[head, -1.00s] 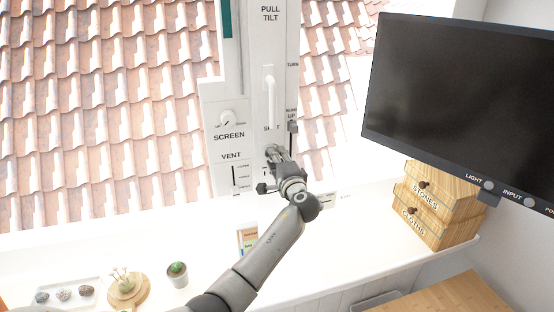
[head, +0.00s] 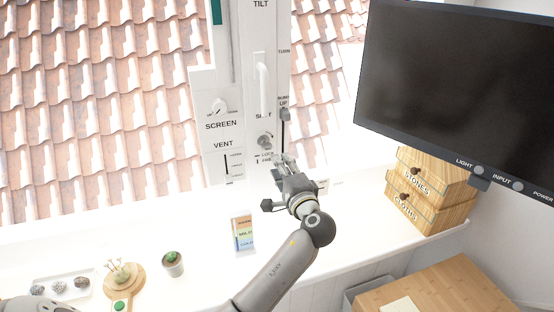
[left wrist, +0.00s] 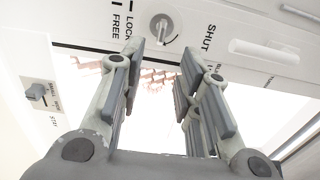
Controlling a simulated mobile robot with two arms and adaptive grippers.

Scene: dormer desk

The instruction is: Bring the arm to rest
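My left gripper (head: 285,162) is in front of the lower end of the white window panel (head: 205,100). In the left wrist view its two fingers (left wrist: 160,75) stand apart with nothing between them. The round lock knob (head: 265,141) is just above the fingertips in the head view, and a gap shows between them. In the left wrist view the knob (left wrist: 161,28) sits beyond the fingers, beside the LOCK and FREE marks. My right gripper is in neither view.
A monitor (head: 450,85) and wooden drawers (head: 432,190) stand to the right. A white handle (head: 263,90) is above the knob.

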